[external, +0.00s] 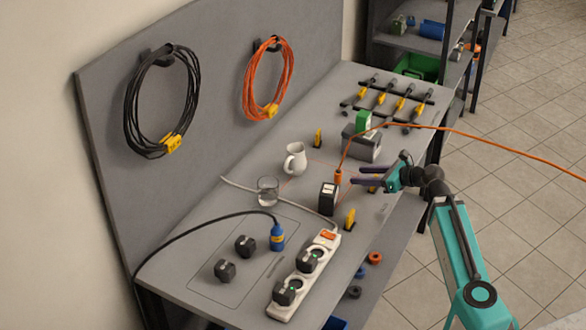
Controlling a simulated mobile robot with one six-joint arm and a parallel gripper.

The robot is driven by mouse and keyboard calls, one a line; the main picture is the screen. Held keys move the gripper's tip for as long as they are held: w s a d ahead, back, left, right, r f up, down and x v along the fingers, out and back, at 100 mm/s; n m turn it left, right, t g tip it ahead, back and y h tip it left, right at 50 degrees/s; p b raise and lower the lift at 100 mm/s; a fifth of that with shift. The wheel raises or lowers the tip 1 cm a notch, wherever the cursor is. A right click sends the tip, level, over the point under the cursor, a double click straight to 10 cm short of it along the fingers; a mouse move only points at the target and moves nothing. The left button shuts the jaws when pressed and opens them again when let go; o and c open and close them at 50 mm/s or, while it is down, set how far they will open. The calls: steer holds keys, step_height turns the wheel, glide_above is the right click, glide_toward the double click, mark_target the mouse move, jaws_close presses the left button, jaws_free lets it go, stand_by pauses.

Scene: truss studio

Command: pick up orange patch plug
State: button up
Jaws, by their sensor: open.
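The orange patch plug (338,177) stands roughly upright on the grey bench, just behind a small black box with a pale label. A thin orange cable (349,143) rises from its top and runs off to the right. My gripper (357,175) reaches in from the right with its two dark purple fingers spread and pointing at the plug. The fingertips look a short way right of the plug. Nothing shows between them. I cannot tell from this view whether they are level with it.
The black box (329,198) is close to the plug's near side. A white pitcher (295,159), a glass (268,191) and a grey box (361,146) stand around it. Yellow clips (350,218) and a power strip (303,275) are nearer. The orange cable passes above my arm.

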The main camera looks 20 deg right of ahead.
mark_target(338, 179)
steer(key=shift+w+a+r+p, duration=0.15)
steer(key=shift+w+p, duration=0.05)
steer(key=shift+p, duration=0.35)
steer(key=p, duration=0.2)
steer(key=shift+w+a+f+p, duration=0.2)
steer(key=shift+w+a+p, duration=0.15)
steer(key=shift+w, duration=0.05)
steer(key=shift+w+f, duration=0.1)
steer(key=shift+w+a+f+p, duration=0.15)
steer(key=shift+a+p, duration=0.1)
steer(key=shift+p, duration=0.8)
steer(key=shift+w+a+f, duration=0.1)
steer(key=shift+w+a, duration=0.05)
steer(key=x, duration=0.5)
steer(key=shift+w+a+f, duration=0.1)
steer(key=shift+w+f, duration=0.1)
steer(key=shift+f, duration=0.05)
